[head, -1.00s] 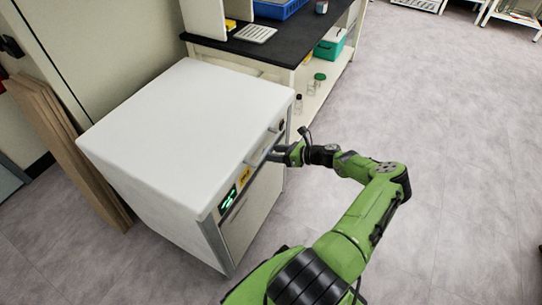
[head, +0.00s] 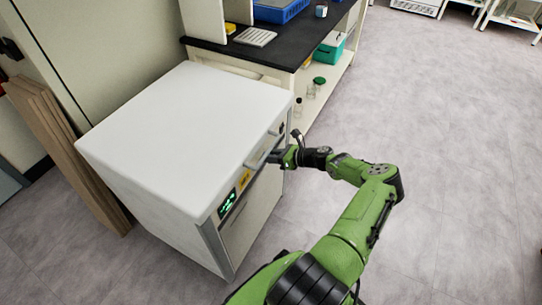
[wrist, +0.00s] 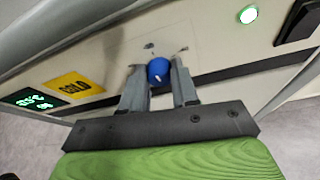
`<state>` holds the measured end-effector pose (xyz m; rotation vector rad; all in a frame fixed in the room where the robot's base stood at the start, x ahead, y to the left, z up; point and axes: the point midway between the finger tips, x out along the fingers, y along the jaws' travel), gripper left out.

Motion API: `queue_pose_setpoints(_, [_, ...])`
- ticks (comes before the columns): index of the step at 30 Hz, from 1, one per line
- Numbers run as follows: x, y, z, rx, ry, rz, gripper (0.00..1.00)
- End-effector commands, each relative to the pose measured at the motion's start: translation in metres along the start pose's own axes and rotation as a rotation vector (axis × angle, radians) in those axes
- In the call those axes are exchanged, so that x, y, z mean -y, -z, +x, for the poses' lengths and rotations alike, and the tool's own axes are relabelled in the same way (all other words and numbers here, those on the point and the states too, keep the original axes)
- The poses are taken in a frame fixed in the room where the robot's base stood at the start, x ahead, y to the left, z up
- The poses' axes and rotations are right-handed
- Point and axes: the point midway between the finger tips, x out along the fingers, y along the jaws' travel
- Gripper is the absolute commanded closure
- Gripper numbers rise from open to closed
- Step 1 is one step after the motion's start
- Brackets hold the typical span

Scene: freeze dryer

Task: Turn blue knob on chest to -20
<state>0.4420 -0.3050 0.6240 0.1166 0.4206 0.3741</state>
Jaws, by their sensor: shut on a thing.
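The blue knob (wrist: 159,71) sits on the front panel of the white chest (head: 180,130). In the wrist view it is between the two fingers of my gripper (wrist: 160,85), which is shut on it. Small marks show on the panel above the knob. A green digital display (wrist: 33,100) is at the left of the panel, and it also shows in the head view (head: 228,203); I cannot read its figures surely. In the head view my gripper (head: 277,158) is at the chest's front face, and the knob is hidden there.
A yellow COLD label (wrist: 75,87) is between display and knob. A lit green-white light (wrist: 248,14) and a black switch (wrist: 298,20) are to the right. A black-topped bench (head: 290,45) stands behind the chest. The floor to the right is clear.

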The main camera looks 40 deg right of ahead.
Motion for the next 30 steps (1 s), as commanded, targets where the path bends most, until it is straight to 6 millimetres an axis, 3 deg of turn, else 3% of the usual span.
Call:
queue_pose_setpoints(11, [-0.0027, -0.001, -0.0008, -0.002, 0.066, -0.161, 1.0])
queue_pose_setpoints(30, [-0.0067, 0.0042, 0.0017, -0.001, 0.295, -0.714, 1.0])
